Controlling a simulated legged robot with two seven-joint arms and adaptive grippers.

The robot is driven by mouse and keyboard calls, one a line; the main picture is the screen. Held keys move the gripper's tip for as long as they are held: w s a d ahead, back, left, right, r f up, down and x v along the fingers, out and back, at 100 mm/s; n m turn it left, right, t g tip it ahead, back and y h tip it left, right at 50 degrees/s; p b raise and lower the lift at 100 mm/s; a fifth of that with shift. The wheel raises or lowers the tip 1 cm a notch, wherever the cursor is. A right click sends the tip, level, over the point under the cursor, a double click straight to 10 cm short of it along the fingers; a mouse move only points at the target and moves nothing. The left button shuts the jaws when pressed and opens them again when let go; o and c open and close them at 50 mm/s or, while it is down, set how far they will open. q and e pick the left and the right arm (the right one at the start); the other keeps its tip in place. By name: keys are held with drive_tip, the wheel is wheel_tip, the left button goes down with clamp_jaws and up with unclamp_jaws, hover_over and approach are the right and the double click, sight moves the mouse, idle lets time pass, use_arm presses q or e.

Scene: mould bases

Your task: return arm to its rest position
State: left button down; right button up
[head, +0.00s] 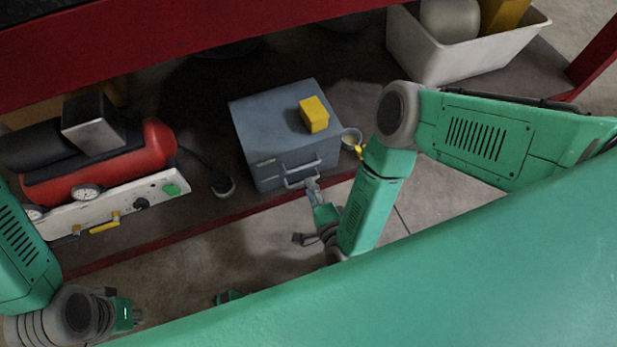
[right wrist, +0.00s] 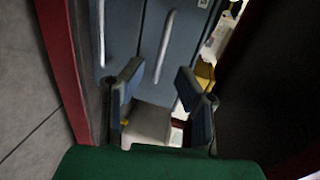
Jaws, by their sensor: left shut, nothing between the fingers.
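My left gripper (head: 137,316) is at the lower left of the head view, over the floor and clear of things; it looks small and closed, with nothing held. My right arm comes in from the right and bends down at the elbow. My right gripper (head: 313,187) is in front of the blue-grey drawer cabinet (head: 262,116), close to its lower handle (head: 302,183). In the right wrist view the two fingers of the right gripper (right wrist: 162,82) are spread apart, with cabinet handles (right wrist: 164,45) beyond them. Whether a finger touches a handle cannot be told.
A yellow block (head: 314,114) sits on the cabinet. A red air compressor (head: 100,165) stands left, and a white bin (head: 455,62) at the back right. A red shelf beam (head: 180,40) crosses above. Open floor (head: 190,262) lies in front.

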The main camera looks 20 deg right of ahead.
drive_tip(key=s+d+r+n+g, duration=0.6)
drive_tip(key=s+d+n+g, duration=0.1)
drive_tip(key=s+n+g, duration=0.15)
drive_tip(key=s+d+r+n+g, duration=0.6)
drive_tip(key=s+d+n+g, duration=0.15)
drive_tip(key=s+n, duration=0.25)
wheel_tip(320, 180, up, 16)
drive_tip(key=t+p, duration=0.1)
drive_tip(key=p, duration=1.6)
drive_tip(key=shift+f+h, duration=0.15)
drive_tip(key=shift+h, duration=0.15)
drive_tip(key=shift+a, duration=0.1)
